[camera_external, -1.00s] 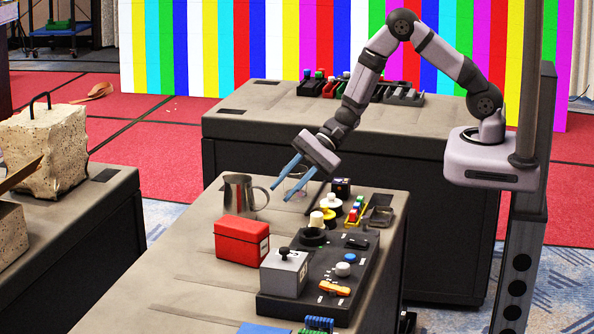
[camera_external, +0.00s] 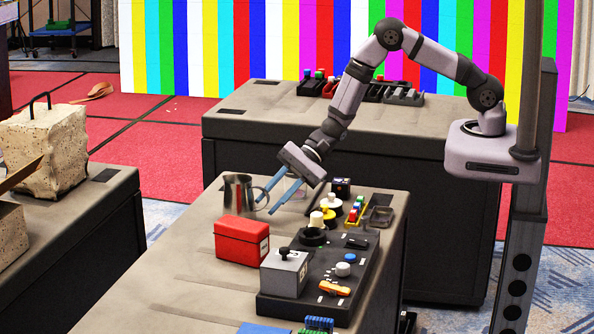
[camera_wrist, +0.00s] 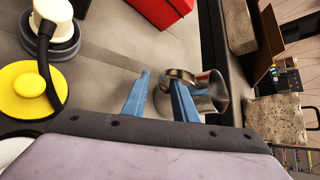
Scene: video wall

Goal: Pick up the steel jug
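The steel jug (camera_external: 238,193) stands upright on the near table, with its handle on the right side. In the wrist view the jug (camera_wrist: 210,92) lies beyond the fingers, partly hidden by the right one. My gripper (camera_external: 267,200) has two blue fingers, spread apart, with their tips beside the jug's handle. The gripper (camera_wrist: 160,82) also shows open in the wrist view, with the round handle (camera_wrist: 181,75) seen between and behind the fingertips. I cannot tell whether a finger touches it.
A red box (camera_external: 240,240) stands close in front of the jug. A black console (camera_external: 340,270) with knobs, and yellow and white knob-like pieces (camera_external: 330,204), lie to the right. The table's left part (camera_external: 165,240) is clear.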

